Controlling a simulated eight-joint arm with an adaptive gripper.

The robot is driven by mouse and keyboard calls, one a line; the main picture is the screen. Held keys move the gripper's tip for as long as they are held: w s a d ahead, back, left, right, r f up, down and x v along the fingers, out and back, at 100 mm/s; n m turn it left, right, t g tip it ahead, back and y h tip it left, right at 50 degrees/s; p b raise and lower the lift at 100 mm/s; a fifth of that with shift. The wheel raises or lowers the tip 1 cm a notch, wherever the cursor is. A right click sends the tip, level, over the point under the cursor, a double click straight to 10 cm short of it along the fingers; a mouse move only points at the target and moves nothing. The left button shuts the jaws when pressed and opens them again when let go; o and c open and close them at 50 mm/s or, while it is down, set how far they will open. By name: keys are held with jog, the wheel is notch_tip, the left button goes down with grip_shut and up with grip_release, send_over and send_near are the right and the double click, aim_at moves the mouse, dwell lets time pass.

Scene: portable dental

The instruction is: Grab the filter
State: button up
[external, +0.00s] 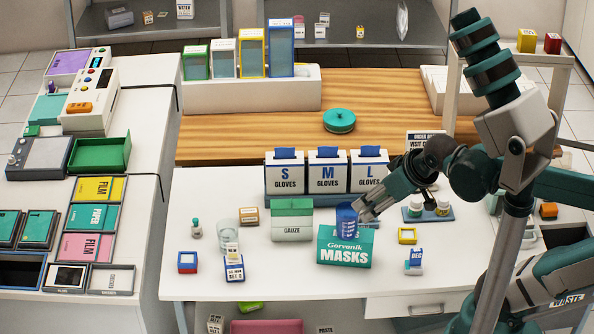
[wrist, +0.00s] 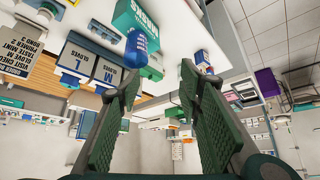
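No thing in view is clearly labelled as a filter, so I cannot tell which one it is. A blue ribbed cylinder (external: 346,217) stands upright just behind the teal masks box (external: 345,250) on the white table. In the wrist view the blue cylinder (wrist: 137,48) is beyond my fingertips, beside the masks box (wrist: 135,17). My gripper (external: 366,208) is close to the cylinder's right side. In the wrist view my gripper (wrist: 158,76) has its two green fingers spread with nothing between them.
Glove boxes (external: 327,170) stand behind the gripper. A gauze box (external: 292,220), a clear glass (external: 226,238) and small boxes are to the left. Two small bottles on a blue tray (external: 428,214) and a yellow frame (external: 407,235) are to the right.

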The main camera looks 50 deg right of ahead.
jog(key=shift+o, duration=0.3)
jog(key=shift+w+r, duration=0.1)
jog(key=w+a+r+n+g, duration=0.1)
jog(key=w+r+n, duration=0.15)
jog(key=w, duration=0.45)
jog(key=w+a+r+n+g, duration=0.1)
jog(key=w+r+n, duration=0.15)
jog(key=w, duration=0.45)
jog(key=n+g+h, duration=0.2)
jog(key=n+g, duration=0.3)
jog(key=n, duration=1)
send_over(195, 220)
jog(key=f, duration=2.6)
jog(key=shift+s+a+f+p, duration=0.15)
jog(key=shift+a+f+p, duration=0.1)
jog(key=shift+p, duration=0.1)
jog(key=shift+w+a+f, duration=0.15)
jog(key=shift+w+f, duration=0.05)
jog(key=shift+f, duration=0.25)
jog(key=shift+f, duration=0.1)
